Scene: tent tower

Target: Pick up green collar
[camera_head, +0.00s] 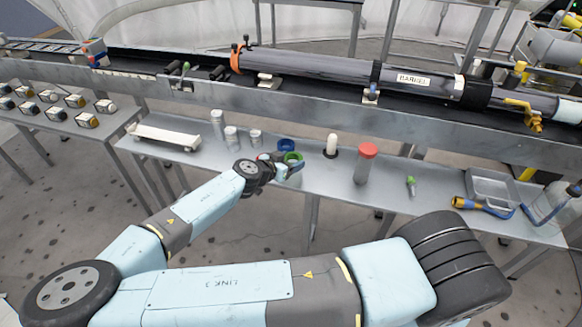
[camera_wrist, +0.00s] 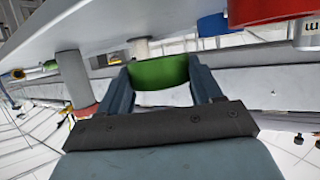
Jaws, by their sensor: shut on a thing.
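The green collar (camera_head: 292,157) is a short green ring. In the head view it shows at the end of my arm, over the metal table's front part. In the wrist view the green collar (camera_wrist: 159,71) sits between the two fingers. My gripper (camera_head: 282,163) is shut on it; the fingers (camera_wrist: 160,80) reach along both of its sides. In the head view the fingers partly hide the collar. Whether the collar touches the tabletop cannot be told.
A blue ring (camera_head: 286,144) stands just behind the collar. A red-capped cylinder (camera_head: 366,163) and a white peg on a dark base (camera_head: 332,146) are to the right. Grey cylinders (camera_head: 231,137) and a white tray (camera_head: 163,138) are left. The long barrel (camera_head: 320,68) lies behind.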

